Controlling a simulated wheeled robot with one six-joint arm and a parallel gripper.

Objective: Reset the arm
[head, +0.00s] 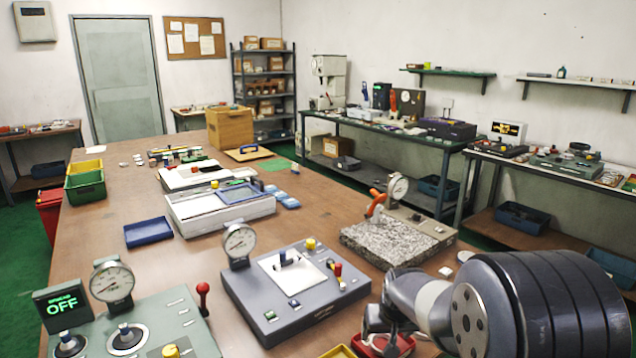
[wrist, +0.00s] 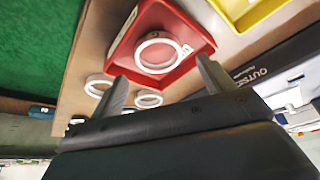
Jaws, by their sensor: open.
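My arm comes in at the lower right of the head view, and its end hangs over the near edge of the long brown table (head: 110,214). In the wrist view my gripper (wrist: 158,75) is open, its two grey fingers apart with nothing between them. Beyond the fingers a red tray (wrist: 188,32) holds a white ring (wrist: 158,53). More pale rings (wrist: 148,100) lie on the table beside the tray.
A grey fixture with a dial gauge (head: 240,245) stands left of my arm. A granite plate (head: 385,243) with another gauge lies behind it. A yellow tray (wrist: 246,14) is near the red tray. A panel reading OFF (head: 62,304) stands at the near left.

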